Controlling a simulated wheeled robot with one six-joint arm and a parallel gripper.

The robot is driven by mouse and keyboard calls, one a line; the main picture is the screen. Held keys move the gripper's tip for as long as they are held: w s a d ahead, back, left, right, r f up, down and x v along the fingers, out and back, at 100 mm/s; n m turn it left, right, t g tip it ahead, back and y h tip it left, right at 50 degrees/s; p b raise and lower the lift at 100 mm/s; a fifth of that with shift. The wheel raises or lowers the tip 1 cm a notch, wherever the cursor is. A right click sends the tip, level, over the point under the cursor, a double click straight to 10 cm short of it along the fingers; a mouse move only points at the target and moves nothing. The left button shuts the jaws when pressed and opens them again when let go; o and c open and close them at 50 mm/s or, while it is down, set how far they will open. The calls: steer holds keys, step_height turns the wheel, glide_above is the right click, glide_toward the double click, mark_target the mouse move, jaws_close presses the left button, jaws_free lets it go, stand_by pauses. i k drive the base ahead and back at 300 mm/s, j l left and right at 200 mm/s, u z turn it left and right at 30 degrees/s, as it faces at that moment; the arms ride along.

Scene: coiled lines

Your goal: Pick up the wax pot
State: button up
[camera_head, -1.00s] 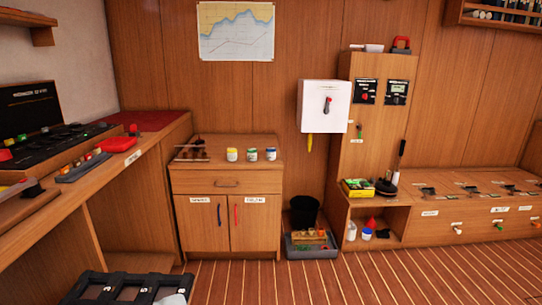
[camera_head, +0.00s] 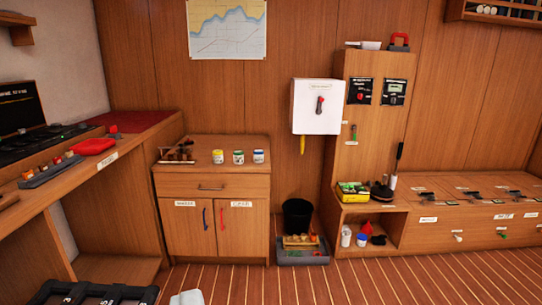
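Three small white-lidded pots stand in a row on top of the low wooden cabinet (camera_head: 165,192). The left pot (camera_head: 217,157) has a yellow label, the middle pot (camera_head: 238,158) a green-toned one, the right pot (camera_head: 258,156) a blue one. The labels are too small to read, so I cannot tell which is the wax pot. My gripper is not in view.
A small rack (camera_head: 177,152) stands left of the pots. A desk (camera_head: 150,135) adjoins the cabinet at left. A grey tray (camera_head: 302,258) and black bucket (camera_head: 297,215) sit right of it. A black crate (camera_head: 103,295) lies front left.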

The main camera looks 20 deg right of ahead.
mark_target(259, 154)
steer(key=i+l, duration=0.2)
steer(key=l, duration=0.15)
steer(key=i+l, duration=0.15)
steer(key=l, duration=0.25)
steer(key=i+l, duration=0.2)
steer(key=l, duration=0.15)
steer(key=i+l, duration=0.2)
steer(key=l, duration=0.2)
steer(key=i+l, duration=0.15)
steer(key=l, duration=0.2)
steer(key=i+l, duration=0.1)
steer(key=i, duration=0.7)
steer(key=i+l, duration=0.15)
steer(key=i, duration=0.7)
steer(key=i+j, duration=0.2)
